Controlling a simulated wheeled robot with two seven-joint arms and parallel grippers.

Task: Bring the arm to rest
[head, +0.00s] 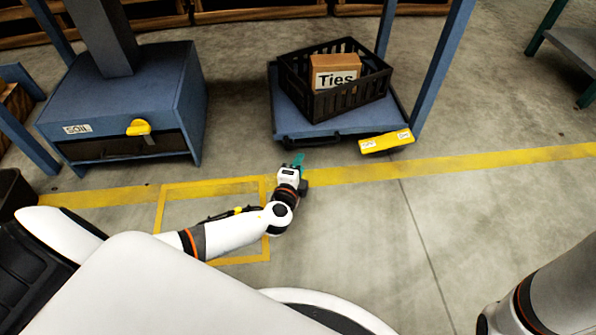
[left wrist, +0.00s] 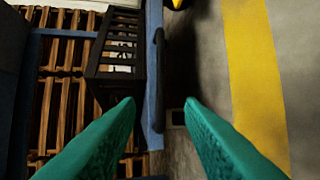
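My left arm reaches in from the left in the head view. Its gripper (head: 298,163) is over the floor by the yellow line, just in front of the blue stand that holds a black crate. In the left wrist view the two green fingers (left wrist: 163,112) are spread wide apart with nothing between them, so the left gripper is open and empty. Part of my right arm (head: 545,300) shows at the bottom right of the head view. Its gripper is out of view.
A black crate (head: 320,105) with a "Ties" box (head: 333,72) sits on a blue stand (head: 285,115). A yellow label holder (head: 386,141) is on its front edge. Floor to the right is clear.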

